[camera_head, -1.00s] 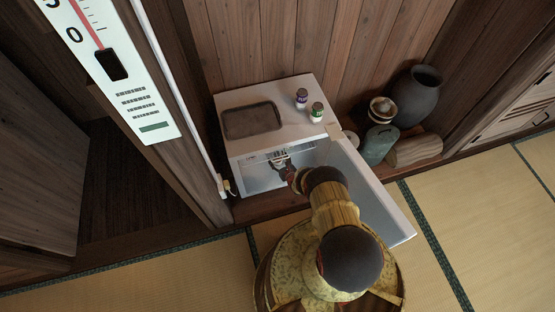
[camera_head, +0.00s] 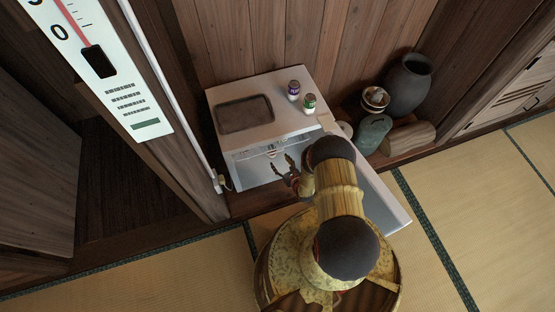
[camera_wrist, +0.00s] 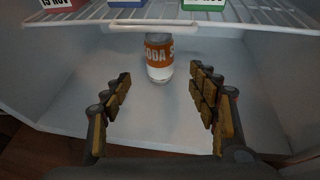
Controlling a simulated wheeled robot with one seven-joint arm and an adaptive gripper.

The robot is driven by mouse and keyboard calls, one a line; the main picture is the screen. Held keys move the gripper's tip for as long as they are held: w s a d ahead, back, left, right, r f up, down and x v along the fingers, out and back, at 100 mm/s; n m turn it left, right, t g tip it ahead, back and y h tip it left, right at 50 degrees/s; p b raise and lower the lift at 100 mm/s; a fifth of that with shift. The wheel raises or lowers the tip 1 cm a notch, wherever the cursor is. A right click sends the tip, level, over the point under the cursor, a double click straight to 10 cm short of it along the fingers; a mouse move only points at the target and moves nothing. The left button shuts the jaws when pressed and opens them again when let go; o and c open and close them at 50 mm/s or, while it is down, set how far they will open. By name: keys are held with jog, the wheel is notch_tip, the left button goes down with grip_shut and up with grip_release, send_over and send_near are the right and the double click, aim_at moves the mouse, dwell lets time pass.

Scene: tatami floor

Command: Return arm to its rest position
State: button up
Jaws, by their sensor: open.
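My arm is bent and hides part of the fridge opening and door in the head view.
The fridge door (camera_head: 391,205) stands open to the right, close beside my arm. A purple-labelled jar (camera_head: 293,90) and a green-labelled jar (camera_head: 309,103) stand on the fridge top. A dark vase (camera_head: 408,87) and a log (camera_head: 409,141) are at the right. The tatami (camera_head: 480,200) is clear.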

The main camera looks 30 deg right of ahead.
jog(key=shift+s+r, duration=0.15)
jog(key=shift+s, duration=0.2)
